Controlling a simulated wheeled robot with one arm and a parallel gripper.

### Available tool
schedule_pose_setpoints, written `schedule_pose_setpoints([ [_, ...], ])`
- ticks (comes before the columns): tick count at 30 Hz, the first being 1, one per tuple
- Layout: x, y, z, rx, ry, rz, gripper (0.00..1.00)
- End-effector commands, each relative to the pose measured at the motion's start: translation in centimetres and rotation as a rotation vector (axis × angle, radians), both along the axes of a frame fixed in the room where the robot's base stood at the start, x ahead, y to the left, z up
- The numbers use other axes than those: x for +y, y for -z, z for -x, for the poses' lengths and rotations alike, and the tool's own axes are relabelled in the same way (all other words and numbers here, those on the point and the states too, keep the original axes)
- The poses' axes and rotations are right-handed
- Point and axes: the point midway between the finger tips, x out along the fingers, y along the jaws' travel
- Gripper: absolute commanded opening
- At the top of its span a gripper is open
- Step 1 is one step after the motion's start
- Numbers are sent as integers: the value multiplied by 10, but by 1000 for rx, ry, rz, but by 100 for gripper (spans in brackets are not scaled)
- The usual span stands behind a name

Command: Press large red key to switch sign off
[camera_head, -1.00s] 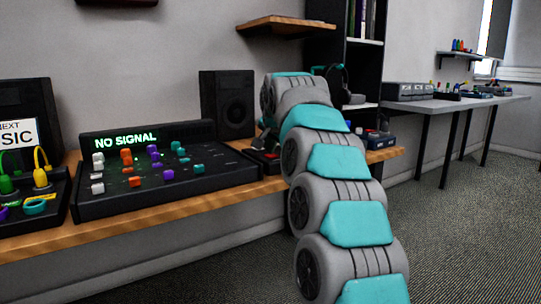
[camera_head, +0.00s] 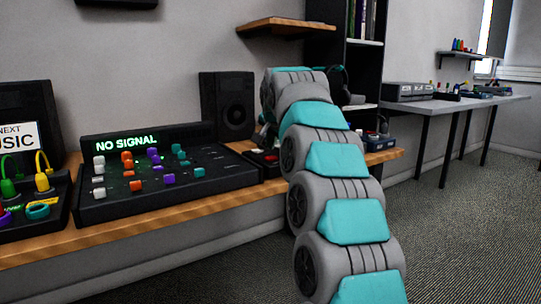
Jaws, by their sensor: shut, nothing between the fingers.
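A small red key (camera_head: 271,158) shows on a low black box on the wooden shelf, right of the mixer. The arm covers the box's right side. A sign panel reading "NO SIGNAL" (camera_head: 126,142) in lit green letters stands at the back of the black mixer. My gripper (camera_head: 267,139) is partly hidden behind my arm, just above and behind the red key. The part that shows is small, and it looks apart from the key. It is shut and empty.
The mixer (camera_head: 222,172) carries several coloured knobs. A black speaker (camera_head: 227,105) stands behind the box, close to my arm. A lit white sign (camera_head: 18,137) and coloured cable plugs are at far left. A wooden wall shelf (camera_head: 285,27) hangs above.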

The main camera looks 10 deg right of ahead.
Motion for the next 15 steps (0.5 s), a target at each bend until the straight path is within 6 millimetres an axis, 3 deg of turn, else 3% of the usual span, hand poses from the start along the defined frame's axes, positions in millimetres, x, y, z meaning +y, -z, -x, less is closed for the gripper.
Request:
schedule_pose_setpoints([
  [15,0,-49,-1,-2,0,1,0],
])
